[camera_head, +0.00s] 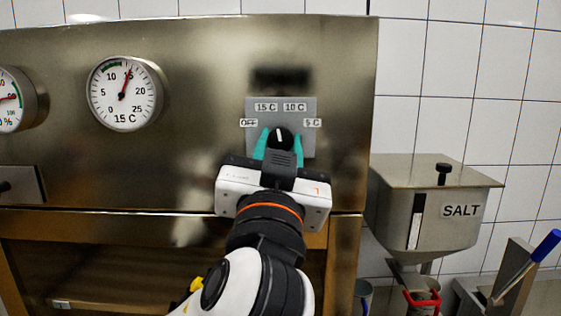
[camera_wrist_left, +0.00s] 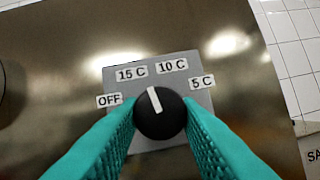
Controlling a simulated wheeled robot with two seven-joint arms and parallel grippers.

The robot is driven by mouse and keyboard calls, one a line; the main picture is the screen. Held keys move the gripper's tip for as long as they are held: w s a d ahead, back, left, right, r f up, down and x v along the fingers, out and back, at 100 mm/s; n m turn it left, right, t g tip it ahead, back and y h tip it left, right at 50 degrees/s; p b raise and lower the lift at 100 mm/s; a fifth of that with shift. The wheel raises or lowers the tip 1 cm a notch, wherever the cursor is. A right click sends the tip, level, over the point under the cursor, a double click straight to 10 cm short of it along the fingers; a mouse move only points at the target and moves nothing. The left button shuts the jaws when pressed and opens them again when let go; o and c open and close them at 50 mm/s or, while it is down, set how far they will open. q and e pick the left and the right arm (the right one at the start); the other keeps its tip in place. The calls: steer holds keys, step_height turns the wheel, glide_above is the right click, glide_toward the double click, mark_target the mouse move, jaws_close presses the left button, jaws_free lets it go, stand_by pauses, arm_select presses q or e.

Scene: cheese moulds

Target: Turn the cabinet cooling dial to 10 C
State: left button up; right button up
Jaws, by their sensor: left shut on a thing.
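The cooling dial is a round black knob (camera_head: 281,138) with a white pointer line, on a grey plate (camera_head: 308,142) on the steel cabinet front. The plate carries the labels OFF, 15 C, 10 C and 5 C. In the left wrist view the knob (camera_wrist_left: 160,118) has its pointer up and slightly left, between the 15 C label (camera_wrist_left: 131,73) and the 10 C label (camera_wrist_left: 173,66), a little nearer 15 C. My left gripper (camera_head: 279,146) is shut on the knob, one teal finger on each side. My right gripper is out of view.
A round gauge (camera_head: 123,94) marked 15 C sits left on the cabinet, with another partly cut off at the left edge. A steel salt hopper (camera_head: 440,205) stands right of the cabinet. A blue-handled tool (camera_head: 545,247) is at the lower right.

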arm_select(q)
steer(key=m+h, duration=0.1)
steer(key=m, duration=0.2)
steer(key=shift+a+r+m+g+h, duration=0.1)
steer(key=shift+a+m+g+h, duration=0.05)
steer(key=shift+m+g+h, duration=0.2)
steer(key=shift+a+m+g+h+p, duration=0.1)
steer(key=shift+m+g+h+p, duration=0.4)
steer(key=shift+m, duration=0.85)
steer(key=shift+m+g+h+p, duration=0.15)
steer(key=shift+m+h+p, duration=0.5)
steer(key=shift+m, duration=0.65)
steer(key=o, duration=1)
steer(key=shift+c, duration=0.2)
